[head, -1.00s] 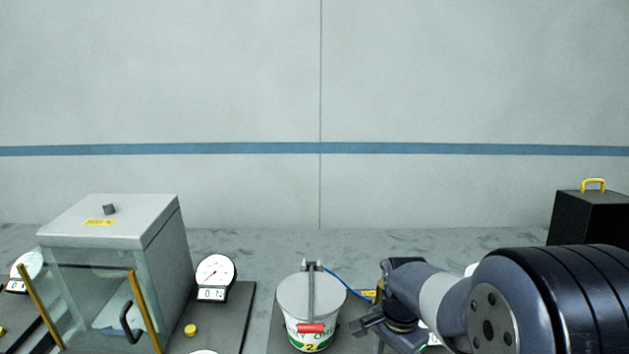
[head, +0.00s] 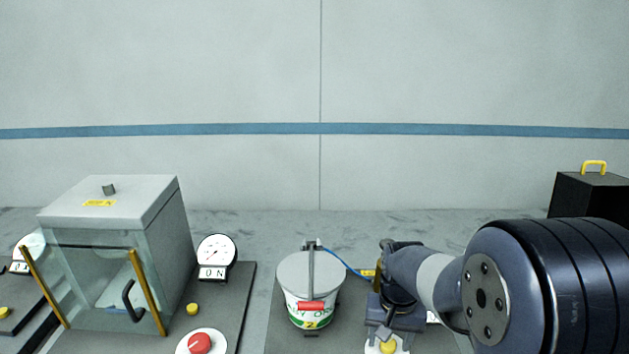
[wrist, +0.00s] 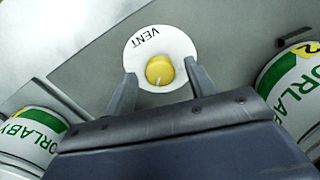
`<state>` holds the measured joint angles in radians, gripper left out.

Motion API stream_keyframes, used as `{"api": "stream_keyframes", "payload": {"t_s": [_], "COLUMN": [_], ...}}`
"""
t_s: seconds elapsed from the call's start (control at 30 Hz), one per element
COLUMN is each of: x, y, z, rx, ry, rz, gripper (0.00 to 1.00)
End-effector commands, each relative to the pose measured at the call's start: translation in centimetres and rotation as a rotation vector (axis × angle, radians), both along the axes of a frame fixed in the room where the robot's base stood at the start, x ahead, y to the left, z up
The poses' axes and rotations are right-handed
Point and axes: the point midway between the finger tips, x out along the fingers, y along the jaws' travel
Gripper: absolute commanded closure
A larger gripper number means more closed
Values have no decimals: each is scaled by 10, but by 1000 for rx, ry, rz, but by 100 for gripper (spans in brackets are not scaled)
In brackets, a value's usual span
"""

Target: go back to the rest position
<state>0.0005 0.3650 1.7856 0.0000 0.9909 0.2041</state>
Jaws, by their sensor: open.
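My gripper (head: 380,331) is open and empty at the right of the head view, low over the bench. In the wrist view its two fingers (wrist: 160,85) stand on either side of a yellow knob (wrist: 159,69) on a white disc marked VENT (wrist: 147,45). I cannot tell whether the fingers touch the knob. The yellow knob (head: 388,347) also shows below the gripper in the head view. My arm reaches in from the right and hides part of the bench there.
A lidded white-and-green canister (head: 305,290) with a red handle stands left of my gripper, a blue hose beside it. A glass-fronted cabinet (head: 120,205), a gauge (head: 216,252) and a red knob (head: 201,343) are farther left. A black box (head: 590,195) stands at the right.

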Motion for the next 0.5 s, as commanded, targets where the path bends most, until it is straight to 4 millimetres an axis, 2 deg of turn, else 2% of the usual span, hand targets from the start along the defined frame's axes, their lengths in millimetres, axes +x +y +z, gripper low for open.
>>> {"api": "stream_keyframes", "payload": {"t_s": [0.5], "x": [0], "y": [0], "z": [0], "rx": [0], "ry": [0], "rz": [412], "gripper": [48]}}
